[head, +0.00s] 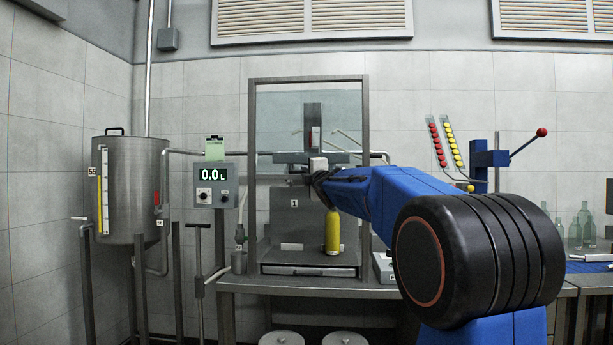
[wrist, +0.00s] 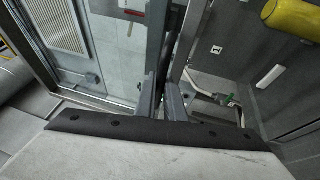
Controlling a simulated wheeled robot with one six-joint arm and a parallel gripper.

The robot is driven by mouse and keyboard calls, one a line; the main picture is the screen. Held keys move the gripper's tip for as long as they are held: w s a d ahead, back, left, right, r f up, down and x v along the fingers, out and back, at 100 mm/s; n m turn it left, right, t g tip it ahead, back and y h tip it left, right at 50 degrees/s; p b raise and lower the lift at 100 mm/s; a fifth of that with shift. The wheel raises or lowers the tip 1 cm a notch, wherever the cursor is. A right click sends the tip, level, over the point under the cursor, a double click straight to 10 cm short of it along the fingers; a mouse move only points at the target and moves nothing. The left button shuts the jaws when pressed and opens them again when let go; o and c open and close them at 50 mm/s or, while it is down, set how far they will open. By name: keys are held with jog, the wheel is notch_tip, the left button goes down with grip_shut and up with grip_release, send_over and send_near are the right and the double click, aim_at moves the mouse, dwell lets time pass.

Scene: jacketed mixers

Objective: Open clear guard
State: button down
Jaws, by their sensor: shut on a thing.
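The clear guard (head: 283,110) is a see-through pane in the tall grey frame of the middle station. Its pane shows in the upper half of the frame, with a grey bar that looks like its lower edge at about mid-height. My gripper (head: 318,168) is in front of the frame at that bar, with my blue arm reaching in from the right. In the wrist view my gripper (wrist: 165,98) is shut on the grey bar (wrist: 186,45), with the pane (wrist: 115,55) to the left of it. The fingertips' contact is partly hidden.
A yellow cylinder (head: 332,232) stands in the station below my gripper; it also shows in the wrist view (wrist: 292,18). A display box reading 0.0 L (head: 215,185) and a steel tank (head: 130,188) are at left. A blue lever press (head: 487,160) is at right.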

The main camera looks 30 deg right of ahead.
jog(key=c, duration=1.8)
grip_release()
jog(key=shift+c, duration=0.2)
jog(key=v, duration=1.7)
jog(key=shift+s, duration=0.2)
jog(key=shift+a+f, duration=0.1)
